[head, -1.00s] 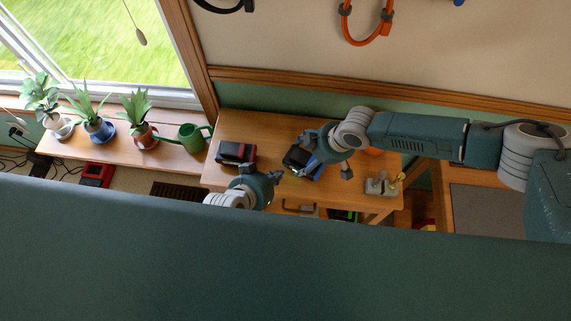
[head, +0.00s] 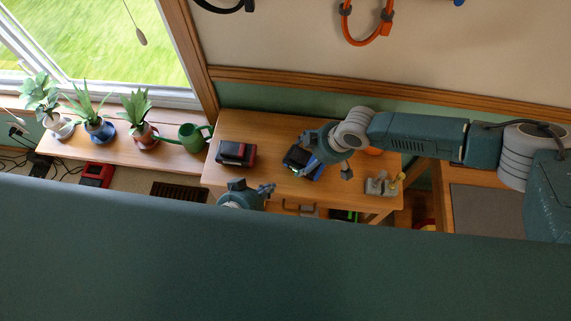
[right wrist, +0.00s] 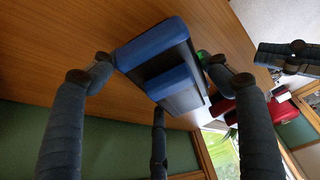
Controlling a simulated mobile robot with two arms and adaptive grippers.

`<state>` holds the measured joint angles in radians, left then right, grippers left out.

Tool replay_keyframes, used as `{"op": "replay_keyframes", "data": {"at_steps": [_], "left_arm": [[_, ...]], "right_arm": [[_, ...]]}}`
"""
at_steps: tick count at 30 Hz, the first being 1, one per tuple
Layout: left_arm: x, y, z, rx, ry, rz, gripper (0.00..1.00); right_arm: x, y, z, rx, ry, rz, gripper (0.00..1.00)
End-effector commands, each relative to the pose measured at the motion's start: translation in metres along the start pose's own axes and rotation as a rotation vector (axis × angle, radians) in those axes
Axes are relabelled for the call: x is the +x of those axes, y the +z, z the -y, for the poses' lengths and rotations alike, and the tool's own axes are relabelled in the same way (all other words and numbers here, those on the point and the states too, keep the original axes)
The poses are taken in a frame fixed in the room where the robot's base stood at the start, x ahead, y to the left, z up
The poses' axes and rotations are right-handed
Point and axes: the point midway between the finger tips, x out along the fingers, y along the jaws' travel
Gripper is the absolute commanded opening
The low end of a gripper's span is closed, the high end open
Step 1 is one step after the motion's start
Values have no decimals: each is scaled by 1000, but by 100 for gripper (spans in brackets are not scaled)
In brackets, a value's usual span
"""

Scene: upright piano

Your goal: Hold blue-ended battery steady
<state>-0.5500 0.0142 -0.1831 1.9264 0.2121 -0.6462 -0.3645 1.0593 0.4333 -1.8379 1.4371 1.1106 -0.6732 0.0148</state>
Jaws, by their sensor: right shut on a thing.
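The blue-ended battery (head: 297,158) lies on the wooden table, dark with a blue end. It is partly covered by my right gripper (head: 327,155) in the head view. In the right wrist view the blue end of the battery (right wrist: 158,45) sits between the fingers of my right gripper (right wrist: 155,62), which is shut on it from both sides. My left gripper (head: 252,188) is lower left of the battery, apart from it, with its fingers spread and nothing between them. Its wrist is hidden behind the green-blue surface at the bottom.
A red-and-black battery block (head: 236,153) stands on the wooden table (head: 260,125) to the left. A grey device with a yellow part (head: 382,185) is at the table's right. A green watering can (head: 193,138) and potted plants stand on the sill shelf at the left.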

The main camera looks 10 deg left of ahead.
Motion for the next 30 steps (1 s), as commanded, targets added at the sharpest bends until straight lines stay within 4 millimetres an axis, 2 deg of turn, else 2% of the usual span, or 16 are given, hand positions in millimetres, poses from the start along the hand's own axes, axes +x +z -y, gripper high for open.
{"op": "replay_keyframes", "data": {"at_steps": [5, 6, 9, 21, 26, 30], "left_arm": [[0, 0, 0, 0, 0, 0, 0], [0, 0, 0, 0, 0, 0, 0], [0, 0, 0, 0, 0, 0, 0], [0, 0, 0, 0, 0, 0, 0], [0, 0, 0, 0, 0, 0, 0], [0, 0, 0, 0, 0, 0, 0]], "right_arm": [[1, 1, 2, 0, -2, 3, 33], [1, 1, 2, 0, -2, 3, 78], [1, 1, 1, 0, -2, 2, 98], [-5, 0, 0, 1, 0, 0, 98], [-28, 0, -1, 0, 1, -1, 98], [-60, 0, -1, 0, 1, -2, 98]]}}
